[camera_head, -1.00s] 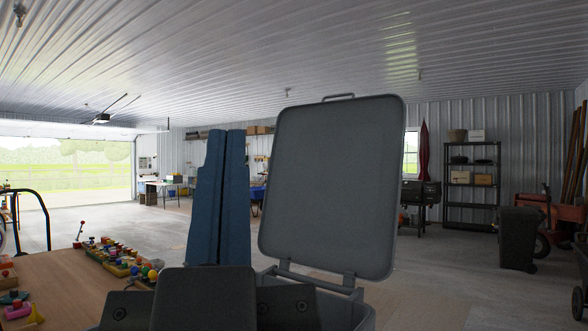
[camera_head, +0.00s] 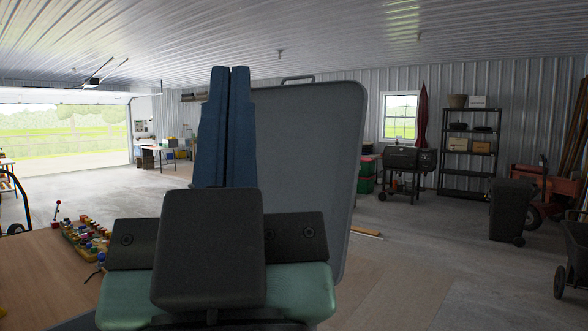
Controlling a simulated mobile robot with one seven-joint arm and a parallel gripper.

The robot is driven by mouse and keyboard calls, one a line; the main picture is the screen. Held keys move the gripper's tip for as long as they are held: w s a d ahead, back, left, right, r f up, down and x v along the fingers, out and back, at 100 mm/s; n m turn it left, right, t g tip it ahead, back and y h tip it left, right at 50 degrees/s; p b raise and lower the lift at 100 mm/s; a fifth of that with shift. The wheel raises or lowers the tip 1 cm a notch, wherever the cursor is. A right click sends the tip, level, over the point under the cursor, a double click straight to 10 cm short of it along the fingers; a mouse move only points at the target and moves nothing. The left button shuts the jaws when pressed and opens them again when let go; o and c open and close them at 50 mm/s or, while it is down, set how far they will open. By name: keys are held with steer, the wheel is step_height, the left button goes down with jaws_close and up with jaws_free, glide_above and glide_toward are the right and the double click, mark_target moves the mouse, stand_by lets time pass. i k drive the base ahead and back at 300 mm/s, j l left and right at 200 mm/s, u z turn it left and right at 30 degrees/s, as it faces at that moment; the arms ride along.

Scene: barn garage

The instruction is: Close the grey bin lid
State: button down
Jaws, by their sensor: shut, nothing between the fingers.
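The grey bin lid (camera_head: 310,150) stands open and nearly upright right of the middle, with a thin handle (camera_head: 298,78) on its top edge. My gripper (camera_head: 230,70) is in front of its left part, with two long blue fingers pointing up and pressed together. They hold nothing. The fingers and the dark gripper body hide the lid's left edge and lower left part. I cannot tell whether the fingers touch the lid. The bin below and the hinge are hidden behind my gripper.
A wooden table (camera_head: 40,270) with colourful toys (camera_head: 88,238) is at the lower left. A dark wheeled bin (camera_head: 511,209), a black shelf (camera_head: 470,143) and a grill (camera_head: 408,160) stand further back at the right. The floor between is mostly clear.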

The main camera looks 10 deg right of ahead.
mark_target(310, 140)
steer(key=i+l, duration=0.15)
steer(key=l, duration=0.25)
steer(key=i+l, duration=0.2)
steer(key=l, duration=0.2)
steer(key=i+l, duration=0.15)
steer(key=l, duration=0.25)
steer(key=i+l, duration=0.2)
steer(key=l, duration=0.2)
steer(key=i+l+z, duration=0.1)
steer(key=l, duration=0.3)
steer(key=i+l, duration=0.15)
steer(key=i, duration=0.55)
steer(key=i+l, duration=0.2)
steer(key=i, duration=0.55)
